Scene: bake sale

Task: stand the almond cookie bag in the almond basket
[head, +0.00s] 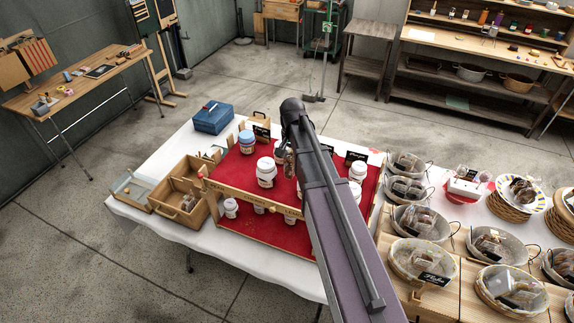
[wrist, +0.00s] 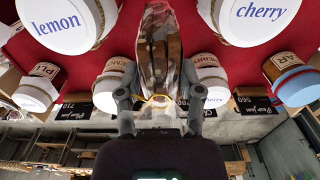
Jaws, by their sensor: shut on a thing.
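My gripper (wrist: 159,108) is shut on the neck of a clear cellophane bag (wrist: 160,45) with brown contents, taken to be the almond cookie bag. The bag hangs over the red cloth of the jam display, among the jars. In the head view a small part of the bag (head: 290,163) shows beside my arm; the arm hides most of my gripper. Several round baskets holding bags stand at the right, such as a front basket (head: 394,271) with a black card. Their cards are too small to read, so I cannot tell which is the almond basket.
Jars labelled lemon (wrist: 58,22) and cherry (wrist: 262,12) stand close on either side of the bag. The stepped red jam stand (head: 230,178) has a wooden front rail. A wooden crate (head: 184,190) and blue box (head: 213,118) stand left. Plates and more baskets crowd the right.

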